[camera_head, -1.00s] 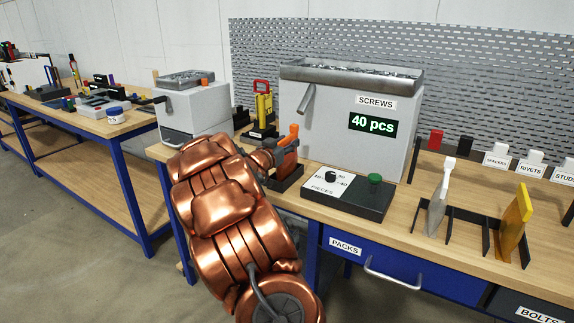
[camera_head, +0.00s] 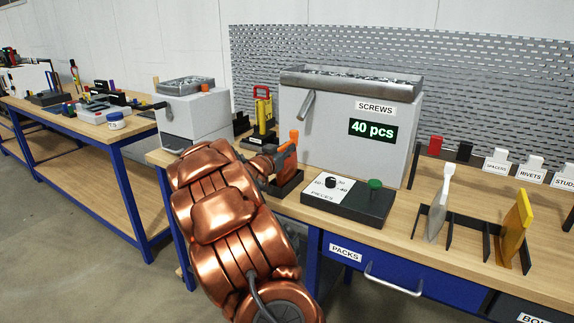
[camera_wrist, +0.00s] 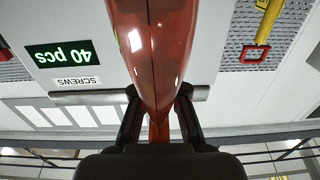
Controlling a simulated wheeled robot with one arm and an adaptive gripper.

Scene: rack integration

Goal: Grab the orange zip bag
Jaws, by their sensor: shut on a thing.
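The orange zip bag (camera_head: 286,160) stands upright at a dark holder (camera_head: 287,184) on the workbench, left of the piece-count panel. My gripper (camera_head: 268,160) is at the bag's left side, partly hidden by my own copper arm. In the wrist view the bag (camera_wrist: 158,45) fills the top middle, glossy orange-red. The two dark fingers of my gripper (camera_wrist: 158,105) are closed on it from both sides. I cannot tell whether the bag's lower end still touches the holder.
The screw dispenser (camera_head: 345,110), reading 40 pcs, stands close behind. The piece-count panel (camera_head: 348,202) with a green knob is right of the bag. A yellow-and-red tool (camera_head: 263,112) stands behind left. White (camera_head: 440,205) and yellow (camera_head: 515,225) bags stand in racks at right.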

